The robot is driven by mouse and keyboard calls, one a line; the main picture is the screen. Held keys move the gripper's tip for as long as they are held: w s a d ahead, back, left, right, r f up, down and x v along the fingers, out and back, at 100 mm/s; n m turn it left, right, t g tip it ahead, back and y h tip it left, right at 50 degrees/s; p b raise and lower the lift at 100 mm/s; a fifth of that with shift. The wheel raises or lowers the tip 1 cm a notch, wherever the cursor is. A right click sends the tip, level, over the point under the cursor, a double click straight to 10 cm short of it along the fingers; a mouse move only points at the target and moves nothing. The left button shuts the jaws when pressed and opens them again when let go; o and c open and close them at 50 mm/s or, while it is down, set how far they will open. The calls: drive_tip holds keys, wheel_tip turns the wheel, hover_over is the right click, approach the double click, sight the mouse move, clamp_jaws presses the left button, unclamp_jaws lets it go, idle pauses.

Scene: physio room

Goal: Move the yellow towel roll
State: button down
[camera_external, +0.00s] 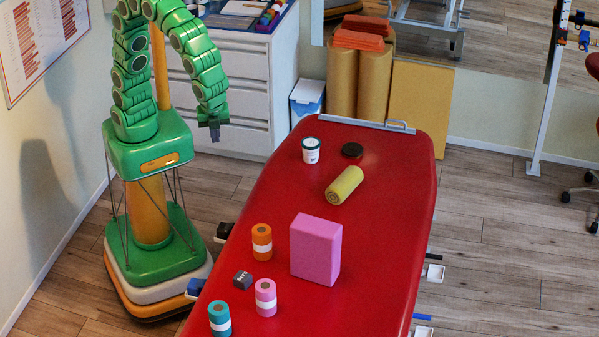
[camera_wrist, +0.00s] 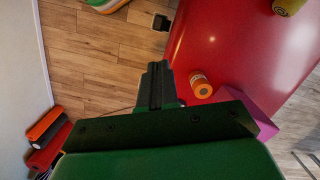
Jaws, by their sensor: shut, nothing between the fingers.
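The yellow towel roll (camera_external: 344,185) lies on its side on the red treatment table (camera_external: 390,215), toward the table's far end. It also shows in the wrist view (camera_wrist: 288,6), cut off by the top edge. My gripper (camera_external: 214,134) hangs pointing down, left of the table's far end and apart from the roll. In the wrist view my gripper (camera_wrist: 154,72) has its fingers together, with nothing held.
Near the roll are a white jar (camera_external: 311,150) and a black disc (camera_external: 352,150). A pink block (camera_external: 316,249), orange roll (camera_external: 262,242), pink roll (camera_external: 266,297), teal roll (camera_external: 220,319) and dark cube (camera_external: 243,280) stand nearer. A white drawer cabinet (camera_external: 245,90) stands behind my gripper.

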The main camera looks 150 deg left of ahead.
sight(337, 181)
drive_tip(key=w+a+f+m, duration=0.2)
drive_tip(key=w+a+f, duration=0.7)
drive_tip(key=w+a, duration=0.4)
drive_tip(key=w+a+f+m+y, duration=0.1)
drive_tip(key=w+a+f+m, duration=0.2)
drive_tip(key=a+f, duration=1.4)
drive_tip(key=s+a, duration=0.2)
drive_tip(key=a, duration=0.1)
drive_tip(key=s+a, duration=0.6)
drive_tip(key=shift+s+a+r, duration=0.1)
drive_tip(key=shift+a+r, duration=0.15)
drive_tip(key=shift+r, duration=0.1)
drive_tip(key=shift+f, duration=0.5)
